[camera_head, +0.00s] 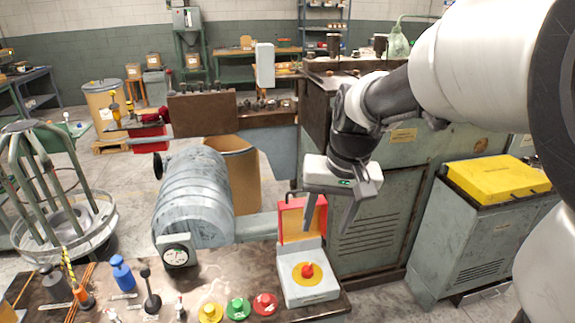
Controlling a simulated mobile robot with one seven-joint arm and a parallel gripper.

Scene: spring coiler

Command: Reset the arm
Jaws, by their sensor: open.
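My gripper (329,216) hangs from my white arm at the right of centre. Its two fingers point down and stand apart, with nothing seen between them. It is in front of the grey-green machine cabinet (385,215). In the picture the fingers overlap the raised red lid of a small box (305,285). The box has a red button on a yellow disc. I cannot tell how far the fingers are from the lid.
A workbench (215,283) in front holds a dial gauge (176,251), coloured knobs (238,308) and several hand tools. A large grey drum (195,195) lies behind it. A wire reel (60,195) stands at left, a yellow box (490,178) at right. Open floor shows at left.

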